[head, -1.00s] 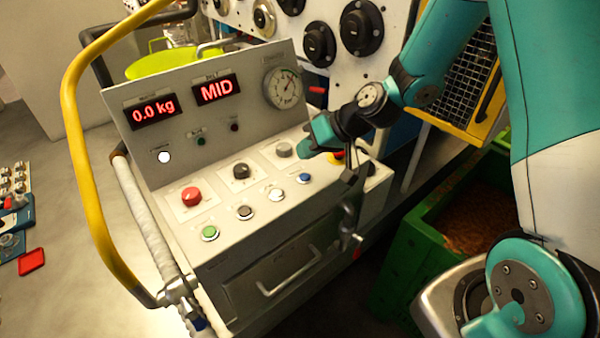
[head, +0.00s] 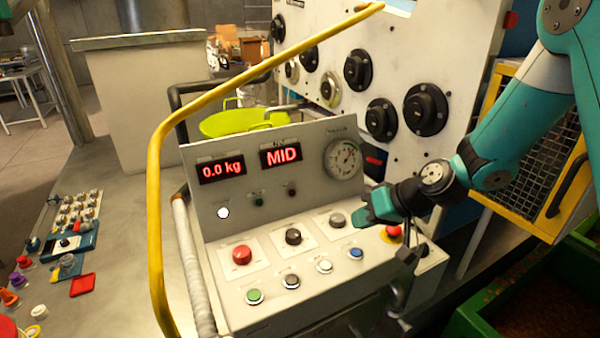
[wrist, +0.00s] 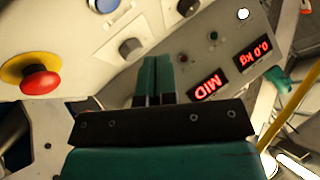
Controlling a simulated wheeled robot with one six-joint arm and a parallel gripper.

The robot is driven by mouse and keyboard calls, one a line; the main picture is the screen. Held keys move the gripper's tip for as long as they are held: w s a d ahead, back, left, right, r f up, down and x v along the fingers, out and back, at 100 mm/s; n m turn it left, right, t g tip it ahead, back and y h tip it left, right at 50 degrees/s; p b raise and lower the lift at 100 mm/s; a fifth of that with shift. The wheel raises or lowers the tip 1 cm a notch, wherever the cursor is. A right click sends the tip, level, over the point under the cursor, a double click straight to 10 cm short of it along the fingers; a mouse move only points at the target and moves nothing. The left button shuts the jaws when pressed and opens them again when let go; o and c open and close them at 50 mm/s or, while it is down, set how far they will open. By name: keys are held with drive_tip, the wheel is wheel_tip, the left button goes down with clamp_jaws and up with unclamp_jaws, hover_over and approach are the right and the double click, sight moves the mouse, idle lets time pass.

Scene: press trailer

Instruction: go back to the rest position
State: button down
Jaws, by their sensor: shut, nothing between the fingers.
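My gripper (head: 364,211) is shut and empty. In the head view it hangs above the right part of the control panel (head: 225,290), close to the grey knob (head: 337,219). In the wrist view its teal fingers (wrist: 153,80) are together and point over the panel, beside a grey knob (wrist: 130,47). The displays read "0.0 kg" (head: 221,168) and "MID" (head: 281,155).
A red emergency button (wrist: 40,78) on a yellow base lies left in the wrist view. A yellow rail (head: 155,220) curves along the panel's left side. A green bin (head: 490,325) stands at lower right. A white board with black dials (head: 425,109) rises behind.

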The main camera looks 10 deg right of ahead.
drive_tip(key=s+a+r+n+g+b, duration=0.4)
drive_tip(key=s+a, duration=0.3)
drive_tip(key=s, duration=0.4)
drive_tip(key=s+r+n+g+h+b, duration=0.1)
drive_tip(key=s+r+h+b, duration=0.1)
drive_tip(key=s, duration=1.2)
drive_tip(key=shift+d+r+h+b, duration=0.35)
drive_tip(key=shift+r+h, duration=0.25)
drive_tip(key=shift+r, duration=0.25)
